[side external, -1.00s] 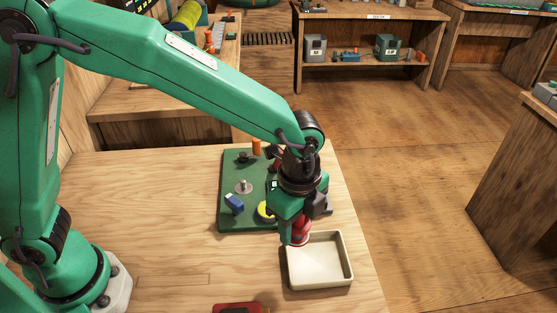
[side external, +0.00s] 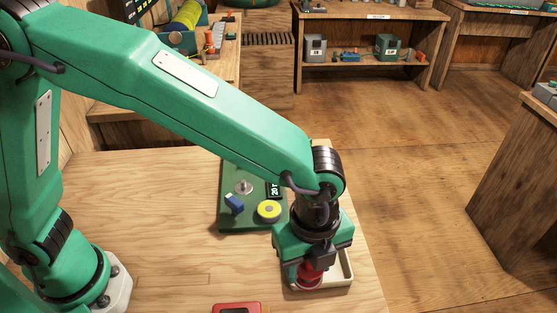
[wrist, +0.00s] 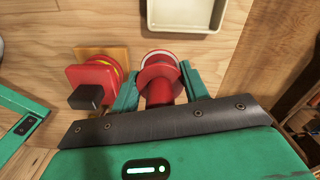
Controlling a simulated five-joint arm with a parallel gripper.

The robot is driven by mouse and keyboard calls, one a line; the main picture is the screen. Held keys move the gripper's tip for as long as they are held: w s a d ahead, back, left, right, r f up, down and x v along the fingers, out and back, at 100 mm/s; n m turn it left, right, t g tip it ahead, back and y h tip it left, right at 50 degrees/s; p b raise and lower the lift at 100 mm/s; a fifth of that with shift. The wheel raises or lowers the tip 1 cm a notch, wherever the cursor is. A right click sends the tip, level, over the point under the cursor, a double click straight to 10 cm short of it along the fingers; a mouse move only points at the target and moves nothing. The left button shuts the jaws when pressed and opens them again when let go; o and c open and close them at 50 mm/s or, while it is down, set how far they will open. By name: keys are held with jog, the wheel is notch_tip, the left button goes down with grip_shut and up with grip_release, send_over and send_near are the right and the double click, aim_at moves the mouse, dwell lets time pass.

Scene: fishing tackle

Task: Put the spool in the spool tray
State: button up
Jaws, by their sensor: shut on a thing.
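My gripper (side external: 310,272) is shut on a red spool (side external: 306,279), held low at the cream tray (side external: 347,277). The spool also shows in the wrist view (wrist: 158,85), between the two green fingers (wrist: 160,90). In the side view the spool overlaps the tray's left part, and my gripper hides much of the tray. In the wrist view the tray (wrist: 185,27) shows at the top, past the spool. I cannot tell whether the spool is over the tray or just in front of it, or whether they touch.
A green board (side external: 238,222) behind my gripper carries a yellow disc (side external: 269,211), a blue piece (side external: 234,203) and a metal peg (side external: 243,187). A red object (side external: 237,308) lies at the table's front. The table's left is clear; its right edge is close to the tray.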

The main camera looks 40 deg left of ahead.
jog(key=w+a+f, duration=0.1)
jog(key=w+f, duration=0.1)
jog(key=w, duration=0.1)
jog(key=w+a+f, duration=0.1)
jog(key=w+f, duration=0.1)
jog(key=w, duration=0.1)
jog(key=w+a+f, duration=0.1)
jog(key=w+f, duration=0.1)
jog(key=w, duration=0.1)
jog(key=shift+w+a, duration=0.25)
jog(key=shift+a, duration=0.05)
jog(key=shift+f, duration=2.05)
jog(key=shift+f, duration=0.1)
jog(key=o, duration=1)
notch_tip(320, 180, up, 12)
jog(key=shift+r, duration=0.2)
